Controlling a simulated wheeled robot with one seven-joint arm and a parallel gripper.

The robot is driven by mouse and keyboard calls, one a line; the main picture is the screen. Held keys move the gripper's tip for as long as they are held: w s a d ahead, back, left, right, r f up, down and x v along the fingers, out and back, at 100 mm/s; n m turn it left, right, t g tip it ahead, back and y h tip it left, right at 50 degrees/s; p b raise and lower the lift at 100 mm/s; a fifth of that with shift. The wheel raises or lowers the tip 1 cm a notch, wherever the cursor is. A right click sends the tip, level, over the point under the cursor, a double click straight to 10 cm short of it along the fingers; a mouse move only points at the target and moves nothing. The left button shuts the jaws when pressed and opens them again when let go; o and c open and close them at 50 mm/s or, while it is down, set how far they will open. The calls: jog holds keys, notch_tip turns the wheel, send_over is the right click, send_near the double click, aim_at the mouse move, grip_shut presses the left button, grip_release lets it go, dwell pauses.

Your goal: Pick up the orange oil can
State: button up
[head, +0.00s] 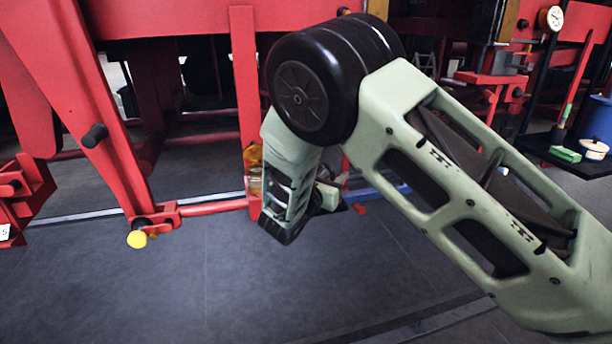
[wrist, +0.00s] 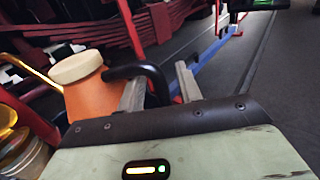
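The orange oil can (wrist: 88,97) stands at the left in the wrist view, with a cream lid (wrist: 76,66) and a curved black handle (wrist: 150,72) on its right side. My gripper (wrist: 161,87) is open, with its two grey fingers apart. The handle's outer bend shows between the fingers, nearer the left one. I cannot tell whether they touch. The lower part of the can is hidden behind the gripper body. In the head view my arm hides most of this spot, and I cannot make out the can for certain.
An amber container (head: 253,155) shows beside my arm. Yellow and clear containers (wrist: 14,145) stand left of the can. Red frame posts (head: 246,90) rise close behind. A blue bar (wrist: 212,50) lies beyond the gripper. The dark floor (head: 130,295) in front is clear.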

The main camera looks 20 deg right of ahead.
grip_shut()
jog(key=shift+r, duration=0.1)
